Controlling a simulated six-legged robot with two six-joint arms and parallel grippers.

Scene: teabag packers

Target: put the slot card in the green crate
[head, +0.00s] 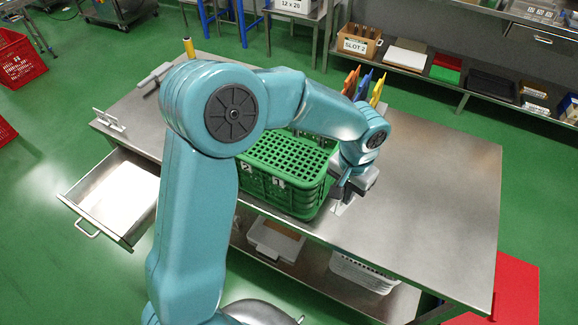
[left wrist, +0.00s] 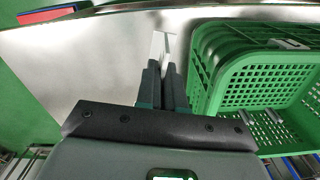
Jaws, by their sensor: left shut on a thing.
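The green crate (head: 252,184) stands on the metal table, partly hidden behind my left arm in the head view. It also fills the right side of the left wrist view (left wrist: 205,75). My left gripper (head: 346,193) is just right of the crate, low over the table top. In the left wrist view the fingers (left wrist: 163,82) are shut on a thin white card (left wrist: 159,45), which I take as the slot card. The card (head: 342,209) shows as a small pale piece under the gripper in the head view. I cannot tell whether it touches the table.
The metal table (head: 440,200) is clear to the right. Coloured clips (head: 364,86) stand behind my wrist. An open drawer (head: 115,200) juts out at the left. A rear shelf holds a box marked SLOT 2 (head: 358,43). A red surface (head: 517,290) is at the lower right.

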